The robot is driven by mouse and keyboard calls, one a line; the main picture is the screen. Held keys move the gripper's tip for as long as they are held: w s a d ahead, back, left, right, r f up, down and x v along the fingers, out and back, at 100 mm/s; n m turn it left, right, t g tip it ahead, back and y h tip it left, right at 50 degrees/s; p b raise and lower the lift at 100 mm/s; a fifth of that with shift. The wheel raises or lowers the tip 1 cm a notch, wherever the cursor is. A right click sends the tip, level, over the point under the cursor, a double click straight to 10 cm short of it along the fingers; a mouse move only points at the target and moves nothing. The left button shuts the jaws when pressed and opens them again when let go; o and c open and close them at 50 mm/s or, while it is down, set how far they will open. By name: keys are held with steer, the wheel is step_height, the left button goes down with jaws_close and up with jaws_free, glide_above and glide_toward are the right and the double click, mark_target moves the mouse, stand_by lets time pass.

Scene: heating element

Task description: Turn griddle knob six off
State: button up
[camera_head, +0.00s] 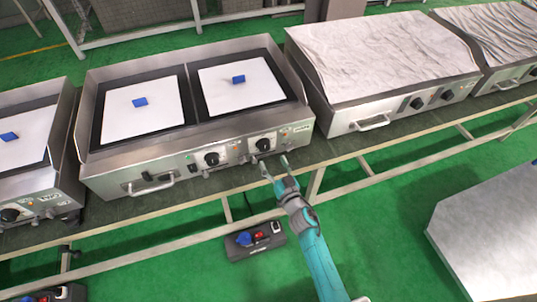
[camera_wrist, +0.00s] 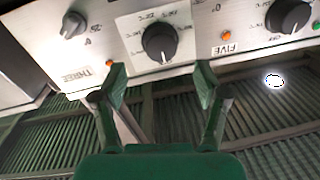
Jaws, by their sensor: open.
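The double griddle (camera_head: 190,137) stands on the bench in the head view, with two black knobs on its front panel, a left one (camera_head: 211,158) and a right one (camera_head: 263,144). My gripper (camera_head: 275,166) is just in front of and below the right knob. In the wrist view my gripper (camera_wrist: 160,82) is open and empty, its fingers apart below a black knob (camera_wrist: 160,42) on a white dial plate. Another black knob (camera_wrist: 288,17) is at the upper right, beside a label reading FIVE (camera_wrist: 228,48). I cannot read a SIX label.
A small grey knob (camera_wrist: 73,24) is at the left of the wrist view. A dark box (camera_head: 256,240) lies on the green floor. A grey table (camera_head: 490,225) is at the right.

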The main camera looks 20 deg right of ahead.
steer(key=shift+s+d, duration=0.2)
steer(key=shift+s, duration=2.4)
steer(key=s+a+r+g+h, duration=0.1)
steer(key=s+a+r, duration=0.1)
steer(key=s, duration=2.4)
steer(key=s+r+n+g, duration=0.1)
steer(key=s+r+g, duration=0.1)
steer(key=s+r, duration=1.1)
steer(key=s, duration=0.2)
steer(key=shift+s+d+h, duration=0.3)
steer(key=shift+s+d, duration=0.05)
steer(key=shift+d, duration=0.05)
